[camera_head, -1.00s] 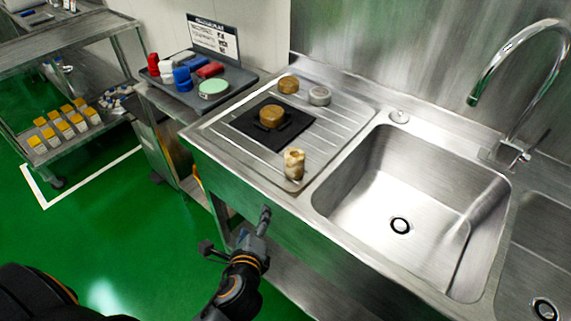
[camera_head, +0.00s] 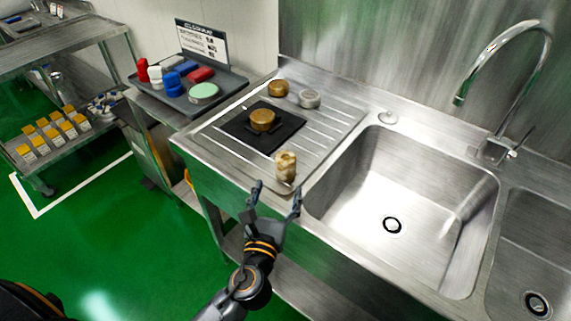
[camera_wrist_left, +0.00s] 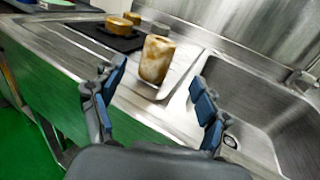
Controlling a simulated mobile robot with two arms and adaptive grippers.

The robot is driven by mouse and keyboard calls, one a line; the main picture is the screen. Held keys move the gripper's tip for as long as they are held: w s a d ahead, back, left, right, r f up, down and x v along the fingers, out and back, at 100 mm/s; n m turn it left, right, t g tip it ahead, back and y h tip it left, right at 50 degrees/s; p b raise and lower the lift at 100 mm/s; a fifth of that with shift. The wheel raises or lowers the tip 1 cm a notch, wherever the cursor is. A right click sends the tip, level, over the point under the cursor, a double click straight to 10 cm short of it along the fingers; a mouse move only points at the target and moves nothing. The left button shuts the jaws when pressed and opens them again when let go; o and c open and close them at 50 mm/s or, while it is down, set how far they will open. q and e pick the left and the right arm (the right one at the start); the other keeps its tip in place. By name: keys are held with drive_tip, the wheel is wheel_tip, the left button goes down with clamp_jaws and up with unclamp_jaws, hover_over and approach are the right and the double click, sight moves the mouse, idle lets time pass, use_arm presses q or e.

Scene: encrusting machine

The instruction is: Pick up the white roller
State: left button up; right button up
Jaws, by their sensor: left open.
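The white roller (camera_head: 286,167) stands upright on the steel drainboard, near its front edge beside the sink. It is a short cylinder, cream white with brown stains. It also shows in the left wrist view (camera_wrist_left: 157,59), ahead of and between the spread fingers. My left gripper (camera_head: 276,188) is open and empty at the counter's front edge, just short of the roller and apart from it. My right gripper is not in view.
A brown round part (camera_head: 262,120) sits on a black mat (camera_head: 238,129) behind the roller. Another brown part (camera_head: 278,88) and a grey one (camera_head: 309,98) stand farther back. The sink basin (camera_head: 405,195) is empty. A dark tray (camera_head: 236,82) with coloured parts lies at left.

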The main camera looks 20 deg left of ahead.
sight(284, 166)
use_arm(q)
drive_tip(key=w, duration=0.5)
drive_tip(key=shift+a+p, duration=0.25)
drive_tip(key=shift+p, duration=0.05)
drive_tip(key=w, duration=0.1)
drive_tip(key=w+p, duration=0.1)
drive_tip(key=w, duration=0.3)
drive_tip(key=shift+a+r, duration=0.35)
drive_tip(key=shift+r, duration=0.05)
drive_tip(key=shift+w, duration=0.2)
drive_tip(key=c, duration=1.3)
drive_tip(key=shift+c, duration=0.2)
drive_tip(key=shift+r, duration=0.1)
